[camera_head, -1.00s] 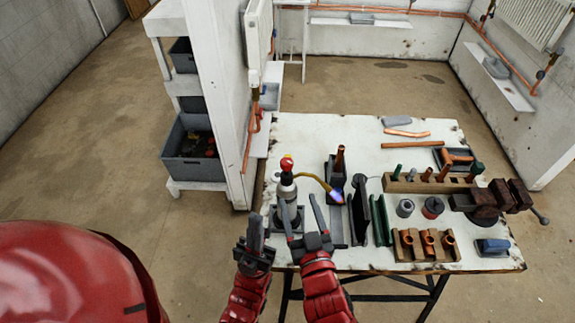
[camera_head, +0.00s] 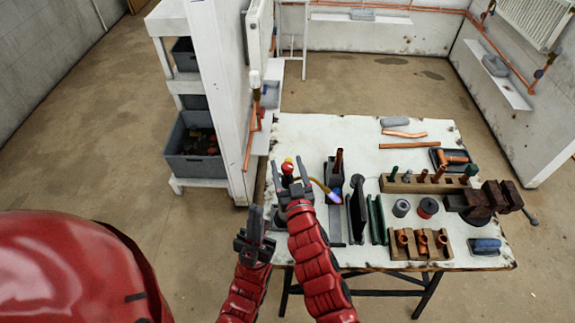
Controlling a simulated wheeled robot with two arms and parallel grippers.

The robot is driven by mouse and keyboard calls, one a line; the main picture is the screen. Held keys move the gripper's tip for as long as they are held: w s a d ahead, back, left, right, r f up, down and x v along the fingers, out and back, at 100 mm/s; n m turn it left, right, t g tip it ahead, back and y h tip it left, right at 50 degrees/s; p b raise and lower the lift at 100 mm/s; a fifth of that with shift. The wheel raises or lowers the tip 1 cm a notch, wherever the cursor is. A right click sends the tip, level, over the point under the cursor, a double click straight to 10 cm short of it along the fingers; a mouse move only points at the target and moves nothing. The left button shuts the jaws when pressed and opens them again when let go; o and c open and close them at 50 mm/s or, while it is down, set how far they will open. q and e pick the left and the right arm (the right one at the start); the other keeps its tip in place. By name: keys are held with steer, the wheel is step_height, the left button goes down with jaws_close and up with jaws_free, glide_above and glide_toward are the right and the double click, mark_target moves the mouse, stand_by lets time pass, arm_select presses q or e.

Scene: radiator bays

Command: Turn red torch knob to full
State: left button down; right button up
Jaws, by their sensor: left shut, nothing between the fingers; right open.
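The torch's red knob (camera_head: 287,167) shows at the left part of the table, with the torch's brass neck (camera_head: 317,183) curving right to a small blue flame (camera_head: 335,195). My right gripper (camera_head: 289,172) is open, and its two fingers appear on either side of the red knob. I cannot tell whether they touch it. The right hand hides most of the torch body. My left gripper (camera_head: 255,220) is shut and empty, lower and to the left, in front of the table's near left edge.
The white table (camera_head: 310,135) holds a dark stand (camera_head: 335,172), green and dark upright plates, grey and red round pieces, wooden racks with copper fittings (camera_head: 421,243), and a vice (camera_head: 485,200). A white partition wall (camera_head: 225,100) stands left of the table. The table's far middle is clear.

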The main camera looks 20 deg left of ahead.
jaws_close()
stand_by(0.3)
